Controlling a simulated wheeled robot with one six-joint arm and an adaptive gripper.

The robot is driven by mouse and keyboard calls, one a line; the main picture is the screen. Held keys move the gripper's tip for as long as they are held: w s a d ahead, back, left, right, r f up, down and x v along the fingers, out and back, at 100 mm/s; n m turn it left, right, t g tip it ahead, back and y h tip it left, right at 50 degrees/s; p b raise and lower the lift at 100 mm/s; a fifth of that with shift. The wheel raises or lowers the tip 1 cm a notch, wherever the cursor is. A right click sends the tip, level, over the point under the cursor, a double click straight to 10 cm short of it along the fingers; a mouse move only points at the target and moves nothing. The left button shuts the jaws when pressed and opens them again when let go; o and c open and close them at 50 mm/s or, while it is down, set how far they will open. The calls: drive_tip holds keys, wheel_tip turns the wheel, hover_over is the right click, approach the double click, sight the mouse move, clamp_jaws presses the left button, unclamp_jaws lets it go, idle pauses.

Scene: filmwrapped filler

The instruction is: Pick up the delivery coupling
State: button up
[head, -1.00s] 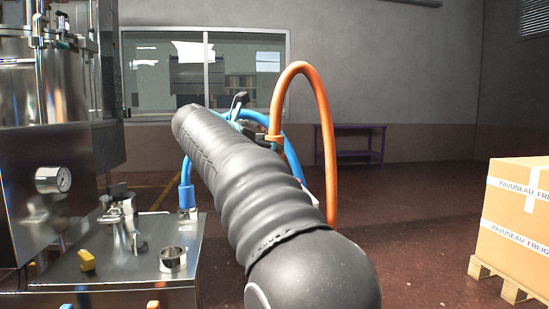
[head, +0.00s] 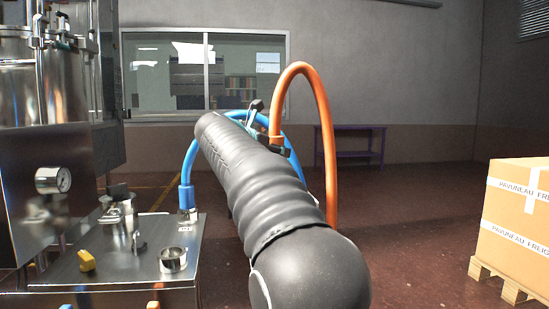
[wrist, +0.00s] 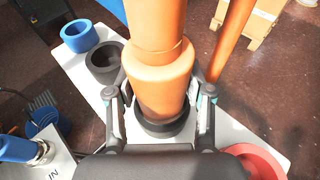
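The orange delivery coupling (wrist: 160,85), with a thick collar and an orange hose, stands in a dark round holder (wrist: 165,126) on a white plate (wrist: 75,66) in the wrist view. My gripper (wrist: 160,88) has a finger on each side of the coupling. The fingers look apart and open around it, with no clear grip showing. In the head view my gripper (head: 270,130) is at the far end of my arm, beside the orange coupling (head: 275,138); the arm hides most of the plate and the lower fingers.
A blue cup (wrist: 79,36), a dark cup (wrist: 104,62) and a red ring (wrist: 255,162) sit on the plate. A blue hose coupling (head: 187,196) is on the steel machine (head: 120,265) at left. A carton (head: 518,208) on a pallet stands right.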

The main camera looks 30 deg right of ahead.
clamp_jaws()
drive_tip(key=shift+r, duration=0.1)
wheel_tip(320, 180, up, 18)
drive_tip(key=p, duration=0.8)
wheel_tip(320, 180, down, 18)
drive_tip(key=b, duration=0.8)
